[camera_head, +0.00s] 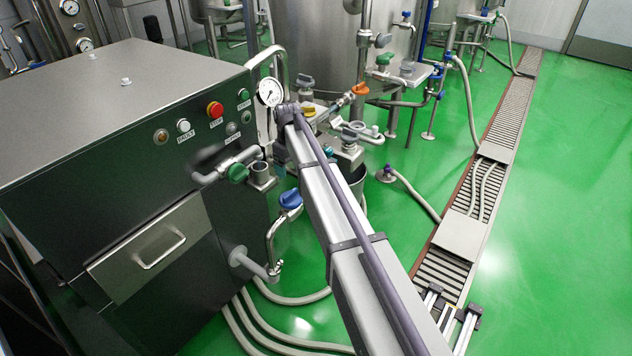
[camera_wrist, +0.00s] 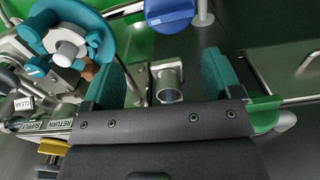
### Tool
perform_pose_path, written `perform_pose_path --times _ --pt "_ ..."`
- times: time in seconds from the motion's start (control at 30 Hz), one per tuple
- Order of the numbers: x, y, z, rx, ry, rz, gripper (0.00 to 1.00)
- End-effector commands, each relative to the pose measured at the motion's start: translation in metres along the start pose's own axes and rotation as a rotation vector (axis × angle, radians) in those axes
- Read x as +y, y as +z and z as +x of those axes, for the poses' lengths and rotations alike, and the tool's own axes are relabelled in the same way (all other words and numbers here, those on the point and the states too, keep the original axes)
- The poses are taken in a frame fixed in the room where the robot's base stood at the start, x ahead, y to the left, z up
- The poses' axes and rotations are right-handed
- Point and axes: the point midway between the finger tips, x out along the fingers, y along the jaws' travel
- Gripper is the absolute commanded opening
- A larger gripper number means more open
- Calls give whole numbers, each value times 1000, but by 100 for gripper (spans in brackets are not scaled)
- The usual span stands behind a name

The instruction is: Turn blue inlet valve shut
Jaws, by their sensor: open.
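The blue valve handle (camera_head: 290,199) sits on a steel pipe at the right side of the dark cabinet in the head view. In the wrist view, a blue handle (camera_wrist: 169,13) shows at the top edge, partly cut off. My gripper (camera_wrist: 163,62) is open, its two teal fingers apart with nothing held between them. The blue handle lies beyond the fingertips, apart from them. A short open steel pipe (camera_wrist: 168,86) shows in the gap, farther off. In the head view my arm runs up the middle, and I cannot make out the fingers there.
A green-handled valve (camera_head: 238,173) projects from the cabinet (camera_head: 110,130) near the blue one. A pressure gauge (camera_head: 270,91) and an orange handle (camera_head: 360,89) stand close to my arm. A teal round handle (camera_wrist: 70,40) is left of my fingers. Hoses (camera_head: 290,298) lie on the floor.

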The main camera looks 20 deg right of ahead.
Motion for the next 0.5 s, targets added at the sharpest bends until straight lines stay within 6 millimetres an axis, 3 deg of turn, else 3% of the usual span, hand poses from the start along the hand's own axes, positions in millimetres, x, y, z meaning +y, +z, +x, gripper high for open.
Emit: perform_pose_path --times 0.13,0.27,0.5 --pt "-3 3 -1 0 0 -59 98" --pt "-3 4 6 0 0 -57 98" --pt "-3 4 52 0 0 -56 98"
